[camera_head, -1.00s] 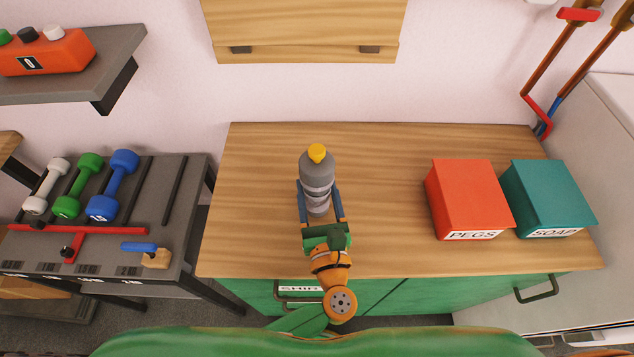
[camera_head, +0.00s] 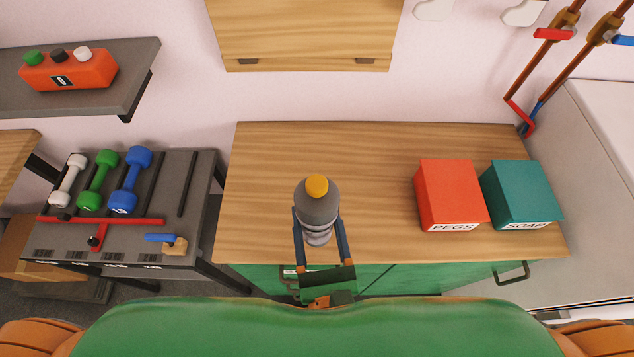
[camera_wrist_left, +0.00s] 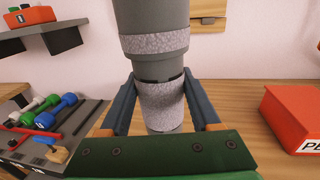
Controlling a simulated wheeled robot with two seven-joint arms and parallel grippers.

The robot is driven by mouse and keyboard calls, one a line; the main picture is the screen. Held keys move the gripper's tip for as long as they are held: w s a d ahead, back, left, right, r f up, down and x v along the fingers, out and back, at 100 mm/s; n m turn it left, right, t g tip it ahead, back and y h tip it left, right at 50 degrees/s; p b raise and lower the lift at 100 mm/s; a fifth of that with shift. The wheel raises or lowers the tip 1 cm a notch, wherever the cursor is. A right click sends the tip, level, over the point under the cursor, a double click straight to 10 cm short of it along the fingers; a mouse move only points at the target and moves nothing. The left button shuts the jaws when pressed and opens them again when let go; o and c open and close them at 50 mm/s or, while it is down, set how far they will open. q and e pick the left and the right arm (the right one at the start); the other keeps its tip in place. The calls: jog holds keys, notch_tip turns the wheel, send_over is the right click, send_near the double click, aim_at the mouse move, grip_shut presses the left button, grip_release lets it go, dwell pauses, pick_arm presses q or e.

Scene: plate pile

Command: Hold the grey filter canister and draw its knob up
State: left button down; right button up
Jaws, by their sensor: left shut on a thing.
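My right gripper is not in view.
A red PEGS box (camera_head: 450,195) and a teal SOAP box (camera_head: 521,195) stand on the counter's right. A rack with dumbbells (camera_head: 180,200) stands to the left. A wooden cabinet (camera_head: 305,35) hangs above the back. The counter's left and back (camera_head: 370,145) are clear.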

pick_arm(q)
jog(key=shift+s+r, duration=0.2)
jog(key=shift+s, duration=0.25)
jog(key=shift+s+r, duration=0.2)
jog(key=shift+s, duration=0.25)
jog(key=w+f+b, duration=0.3)
jog(key=w+b, duration=0.1)
jog(key=b, duration=0.1)
jog(key=w+f+b, duration=0.4)
jog(key=w+b, duration=0.1)
jog(key=w+f+b, duration=0.4)
jog(key=b, duration=0.1)
jog(key=shift+w, duration=0.4)
jog(key=shift+w+r, duration=0.15)
jog(key=shift+w, duration=0.1)
jog(key=shift+s+f+b, duration=0.2)
jog(key=shift+f+b, duration=0.5)
jog(key=shift+b, duration=0.05)
jog(key=shift+f, duration=0.25)
jog(key=shift+w, duration=0.1)
